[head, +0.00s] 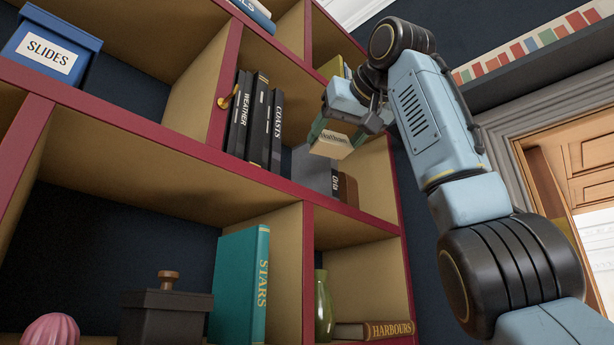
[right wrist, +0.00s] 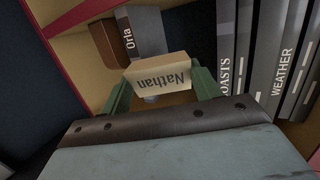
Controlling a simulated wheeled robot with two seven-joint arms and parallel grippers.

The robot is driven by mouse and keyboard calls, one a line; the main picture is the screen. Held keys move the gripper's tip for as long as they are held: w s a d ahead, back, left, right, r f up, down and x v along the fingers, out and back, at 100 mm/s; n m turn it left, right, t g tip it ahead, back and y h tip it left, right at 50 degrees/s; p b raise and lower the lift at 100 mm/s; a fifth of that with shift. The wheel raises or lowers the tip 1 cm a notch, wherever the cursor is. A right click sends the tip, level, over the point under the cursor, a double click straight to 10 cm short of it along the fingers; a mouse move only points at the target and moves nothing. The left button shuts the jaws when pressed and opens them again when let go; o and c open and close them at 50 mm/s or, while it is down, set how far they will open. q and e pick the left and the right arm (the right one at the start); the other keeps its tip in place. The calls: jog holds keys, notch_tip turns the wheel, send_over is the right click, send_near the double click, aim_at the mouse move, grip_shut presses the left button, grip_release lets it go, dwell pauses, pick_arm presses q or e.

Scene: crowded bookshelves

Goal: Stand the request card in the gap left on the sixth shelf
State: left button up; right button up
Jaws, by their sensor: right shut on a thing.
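My right gripper (head: 336,136) is shut on a cream card marked "Nathan" (head: 331,148), with a green fingertip at each side. In the right wrist view the card (right wrist: 157,77) reads upside down between the fingers (right wrist: 162,92). The card is raised in front of a shelf compartment. Behind it is a space between the black COASTS book (head: 277,130) and a grey block-like item marked "Orla" (head: 312,168). I cannot tell how far the card is from the shelf. My left gripper is not in view.
A brown item (head: 347,189) stands right of the grey one. A red upright (head: 388,185) edges the bookcase. Lower shelves hold a STARS book (head: 240,285) and a HARBOURS book (head: 373,330).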

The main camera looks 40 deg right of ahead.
aim_at(317, 152)
jog(key=w, duration=0.2)
jog(key=w+p, duration=0.1)
jog(key=w, duration=0.1)
jog(key=w+p, duration=0.1)
jog(key=w, duration=0.1)
jog(key=shift+a+r, duration=0.2)
jog(key=shift+a, duration=0.05)
jog(key=shift+w+f, duration=0.35)
jog(key=shift+f, duration=0.4)
jog(key=shift+s+d+f+b, duration=0.1)
jog(key=shift+s+f+b, duration=0.15)
jog(key=shift+f, duration=0.75)
jog(key=shift+w+f, duration=0.1)
jog(key=shift+f, duration=1.4)
jog(key=shift+w+f, duration=0.1)
jog(key=shift+f, duration=0.3)
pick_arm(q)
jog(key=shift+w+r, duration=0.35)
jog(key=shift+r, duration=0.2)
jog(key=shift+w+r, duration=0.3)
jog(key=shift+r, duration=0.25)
pick_arm(e)
jog(key=shift+w, duration=0.1)
jog(key=shift+a, duration=0.2)
